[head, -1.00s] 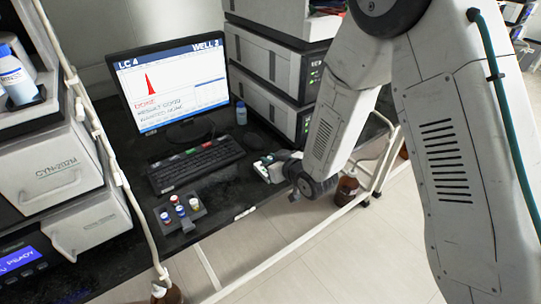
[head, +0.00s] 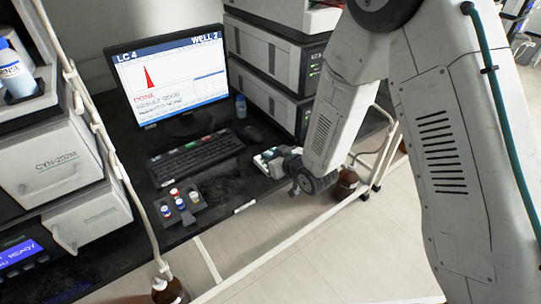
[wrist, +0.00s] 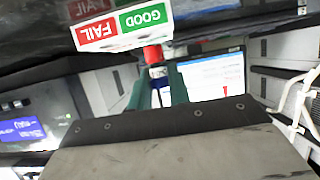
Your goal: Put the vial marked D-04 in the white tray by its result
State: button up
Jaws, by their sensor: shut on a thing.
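My gripper (wrist: 157,88) is shut on a red-capped vial (wrist: 153,55) between its two green fingers in the wrist view. The marking on this vial cannot be read. The white tray (wrist: 115,42) shows upside down above it, with a red FAIL label and a green GOOD label. The vial's cap is close to the tray's GOOD side; I cannot tell if they touch. In the head view the white tray (head: 263,161) is at the desk's front edge, partly covered by my gripper, and the held vial is hidden. The monitor (head: 172,85) reads LC 4 and DONE; its result line is blurred.
A dark rack (head: 188,216) with several capped vials stands left of the tray. The keyboard (head: 195,158) and mouse (head: 251,133) lie behind. Stacked grey instruments (head: 270,65) rise behind the tray. A white rail (head: 330,208) runs along the desk's front.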

jog(key=shift+f, duration=1.1)
dwell(0.6)
jog(key=o, duration=0.8)
jog(key=shift+o, duration=0.2)
